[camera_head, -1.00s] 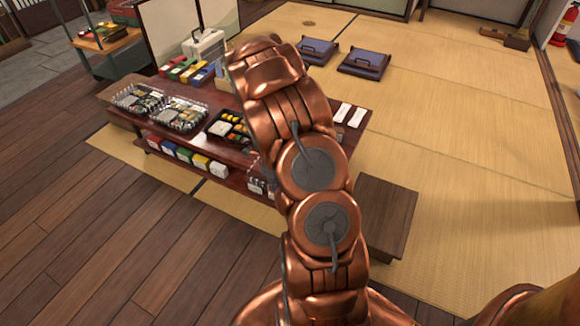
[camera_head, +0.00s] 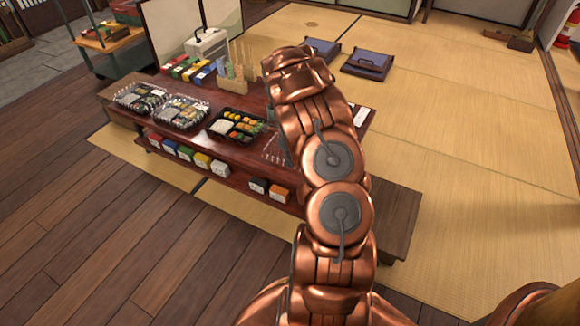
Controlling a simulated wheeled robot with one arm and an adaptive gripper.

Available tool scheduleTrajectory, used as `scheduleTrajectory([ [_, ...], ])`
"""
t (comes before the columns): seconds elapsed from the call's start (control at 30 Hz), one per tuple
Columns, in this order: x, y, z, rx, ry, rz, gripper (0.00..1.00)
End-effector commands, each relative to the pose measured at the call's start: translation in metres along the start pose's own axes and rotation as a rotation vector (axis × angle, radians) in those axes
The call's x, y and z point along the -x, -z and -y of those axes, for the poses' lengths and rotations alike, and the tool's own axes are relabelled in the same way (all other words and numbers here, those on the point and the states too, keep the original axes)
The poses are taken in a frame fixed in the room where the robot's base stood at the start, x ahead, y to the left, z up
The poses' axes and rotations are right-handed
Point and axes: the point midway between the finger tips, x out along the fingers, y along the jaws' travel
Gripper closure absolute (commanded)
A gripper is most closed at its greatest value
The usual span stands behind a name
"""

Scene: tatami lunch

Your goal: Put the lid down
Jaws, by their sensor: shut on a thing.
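A clear, ribbed plastic piece, which looks like the lid (camera_head: 274,152), shows just left of my arm, over the right part of the low table (camera_head: 345,122). Most of it is hidden behind my arm, and I cannot tell whether it touches the tabletop. An open black lunch box (camera_head: 236,125) with rice and colourful food stands left of it. My copper arm runs up through the middle of the view. My gripper is hidden behind it, so its hold on the lid does not show.
Two clear-covered lunch boxes (camera_head: 182,112) stand at the table's left. A wooden holder (camera_head: 233,86) with upright sticks and coloured boxes (camera_head: 190,68) stand at the back. Small boxes line the lower shelf (camera_head: 232,181). A low wooden bench (camera_head: 398,215) stands right of my arm.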

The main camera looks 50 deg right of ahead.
Motion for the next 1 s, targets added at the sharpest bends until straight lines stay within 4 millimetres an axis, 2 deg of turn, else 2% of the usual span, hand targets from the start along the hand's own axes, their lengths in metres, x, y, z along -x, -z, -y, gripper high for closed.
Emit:
scheduleTrajectory([
  [0.07,-0.002,0.0,0.004,-0.001,0.001,0.0,1.0],
  [0.2,-0.026,0.001,0.002,0.0,-0.003,-0.002,1.0],
  [0.3,-0.035,0.001,0.002,0.001,-0.001,-0.002,1.0],
  [0.7,-0.038,0.0,0.002,0.001,0.001,0.0,1.0],
  [0.73,-0.038,0.0,0.002,0.001,0.001,0.0,0.9],
  [0.8,-0.037,0.0,0.002,0.001,0.001,0.0,0.83],
  [0.93,-0.037,0.0,0.002,0.001,0.001,0.0,0.69],
  [1.0,-0.037,0.0,0.002,0.0,0.001,0.0,0.68],
])
